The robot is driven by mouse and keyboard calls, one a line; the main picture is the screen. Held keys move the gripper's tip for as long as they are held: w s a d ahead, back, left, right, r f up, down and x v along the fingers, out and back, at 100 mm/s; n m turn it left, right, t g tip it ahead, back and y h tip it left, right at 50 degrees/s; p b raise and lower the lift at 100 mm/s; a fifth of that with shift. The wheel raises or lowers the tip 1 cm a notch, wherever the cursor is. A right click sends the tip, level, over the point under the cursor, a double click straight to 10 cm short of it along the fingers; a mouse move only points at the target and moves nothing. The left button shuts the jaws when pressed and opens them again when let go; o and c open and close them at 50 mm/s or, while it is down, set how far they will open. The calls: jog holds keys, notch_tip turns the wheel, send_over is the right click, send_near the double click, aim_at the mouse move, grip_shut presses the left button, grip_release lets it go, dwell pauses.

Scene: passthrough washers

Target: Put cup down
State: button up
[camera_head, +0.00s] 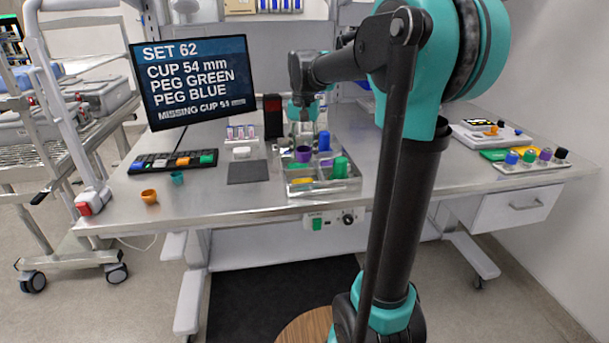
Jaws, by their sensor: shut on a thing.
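My gripper (303,138) points down over the metal tray (317,189) in the middle of the bench. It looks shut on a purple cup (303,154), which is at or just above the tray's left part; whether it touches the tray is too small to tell. An orange cup (149,197) and a smaller teal cup (177,178) stand on the bench to the left.
The tray also holds a green peg (340,167), a blue peg (324,141) and a yellow piece (301,181). A dark mat (248,172) and keyboard (172,161) lie to the left. Coloured pegs (545,154) stand at the right. The bench's front left is mostly clear.

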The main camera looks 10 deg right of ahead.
notch_tip(320, 180, down, 8)
jog(key=shift+f, duration=0.25)
dwell(0.4)
jog(key=o, duration=1)
jog(key=shift+f, duration=0.1)
notch_tip(320, 180, up, 12)
jog(key=shift+r, duration=0.15)
